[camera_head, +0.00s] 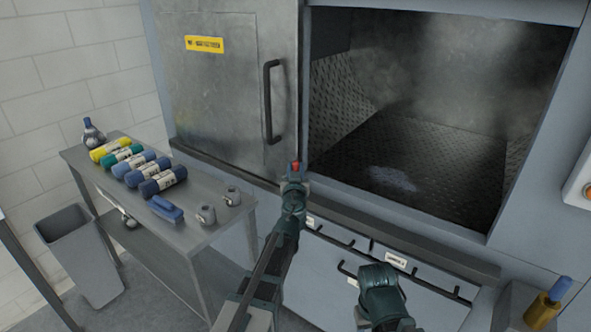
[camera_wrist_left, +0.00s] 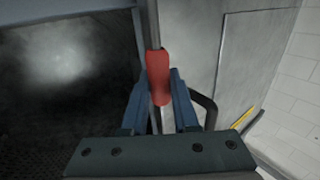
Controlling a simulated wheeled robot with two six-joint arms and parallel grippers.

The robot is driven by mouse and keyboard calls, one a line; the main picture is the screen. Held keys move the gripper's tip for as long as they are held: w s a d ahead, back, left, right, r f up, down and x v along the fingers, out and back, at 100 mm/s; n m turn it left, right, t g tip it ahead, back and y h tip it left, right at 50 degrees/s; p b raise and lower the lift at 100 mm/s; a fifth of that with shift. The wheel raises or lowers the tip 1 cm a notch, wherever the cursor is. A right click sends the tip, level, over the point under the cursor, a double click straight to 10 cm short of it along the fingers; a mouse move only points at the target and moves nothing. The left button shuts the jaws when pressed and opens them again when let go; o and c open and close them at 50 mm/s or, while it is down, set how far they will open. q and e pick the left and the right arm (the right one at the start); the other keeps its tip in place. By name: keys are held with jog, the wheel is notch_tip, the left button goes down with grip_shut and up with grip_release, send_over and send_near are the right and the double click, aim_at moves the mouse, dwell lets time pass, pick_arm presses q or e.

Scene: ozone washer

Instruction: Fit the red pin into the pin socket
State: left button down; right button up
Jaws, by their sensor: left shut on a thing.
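The red pin (camera_head: 296,165) shows as a small red tip at my left gripper (camera_head: 295,176), in front of the washer opening's lower left corner. In the left wrist view the red pin (camera_wrist_left: 158,78) stands upright between the two blue fingers of the left gripper (camera_wrist_left: 159,92), which is shut on it. A grey rod or edge lies in line above the red part; I cannot tell whether it belongs to the pin. I cannot make out the pin socket in either view. Part of my right arm shows at the lower middle, but its gripper does not.
The sliding metal door (camera_head: 225,90) with a dark handle (camera_head: 269,102) stands left of the open washer chamber (camera_head: 420,150). A grey cart (camera_head: 215,228) with rolled cloths is at left, beside a bin (camera_head: 85,255). A yellow bottle (camera_head: 545,308) is at lower right.

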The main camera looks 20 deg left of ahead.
pick_arm(q)
jog(key=shift+f+b, duration=2.15)
jog(key=shift+f, duration=0.1)
pick_arm(e)
jog(key=shift+f, duration=2.2)
pick_arm(q)
jog(key=c, duration=0.6)
grip_release()
